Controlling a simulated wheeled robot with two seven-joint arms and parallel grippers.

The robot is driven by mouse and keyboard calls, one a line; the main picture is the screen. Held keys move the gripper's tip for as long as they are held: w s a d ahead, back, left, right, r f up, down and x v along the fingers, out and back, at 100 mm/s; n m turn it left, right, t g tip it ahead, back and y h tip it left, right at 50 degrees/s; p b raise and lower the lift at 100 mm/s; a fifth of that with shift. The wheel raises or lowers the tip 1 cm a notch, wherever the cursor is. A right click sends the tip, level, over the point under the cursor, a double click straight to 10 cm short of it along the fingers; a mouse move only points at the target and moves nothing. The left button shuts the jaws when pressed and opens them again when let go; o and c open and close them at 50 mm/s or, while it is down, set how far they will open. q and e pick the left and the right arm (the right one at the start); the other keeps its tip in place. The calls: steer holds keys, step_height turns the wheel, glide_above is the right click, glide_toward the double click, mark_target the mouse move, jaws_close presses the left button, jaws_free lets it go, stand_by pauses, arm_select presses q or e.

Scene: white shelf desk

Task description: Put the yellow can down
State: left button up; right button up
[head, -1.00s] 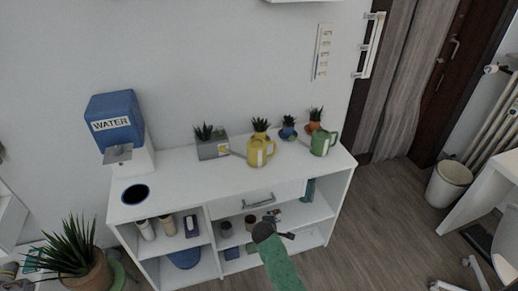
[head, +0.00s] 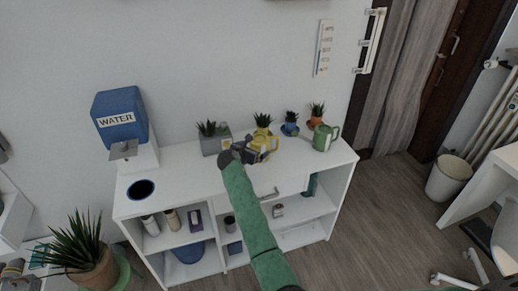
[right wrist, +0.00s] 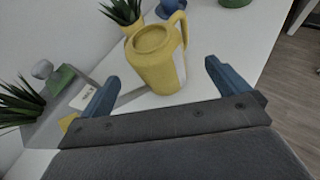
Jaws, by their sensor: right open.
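The yellow can (head: 271,142) is a watering can with a handle, standing upright on the white desk top; my right gripper partly hides it in the head view. My left gripper is not in view.
A grey planter (head: 214,145) stands left of the can. A blue pot (head: 290,129), an orange pot (head: 315,123) and a green can (head: 325,139) stand to its right. A water dispenser (head: 125,125) is at the far left. The desk top (head: 185,172) between is clear.

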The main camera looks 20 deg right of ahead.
mark_target(258, 141)
steer(key=shift+w+a+r+n, duration=0.1)
steer(key=shift+w+r+n, duration=0.2)
steer(key=shift+w+r, duration=0.35)
steer(key=shift+w, duration=0.1)
steer(key=shift+w+d, duration=0.25)
steer(key=shift+w, duration=0.05)
steer(key=shift+p+x, duration=0.5)
steer(key=shift+x, duration=0.3)
steer(key=p+x, duration=0.2)
steer(key=x, duration=0.2)
steer(key=shift+s+d+r, duration=0.15)
steer(key=shift+d, duration=0.05)
steer(key=shift+w+d+f+p, duration=0.3)
steer(key=shift+w+d+f, duration=0.1)
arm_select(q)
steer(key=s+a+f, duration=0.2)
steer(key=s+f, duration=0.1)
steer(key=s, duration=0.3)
arm_select(e)
steer(key=c, duration=1)
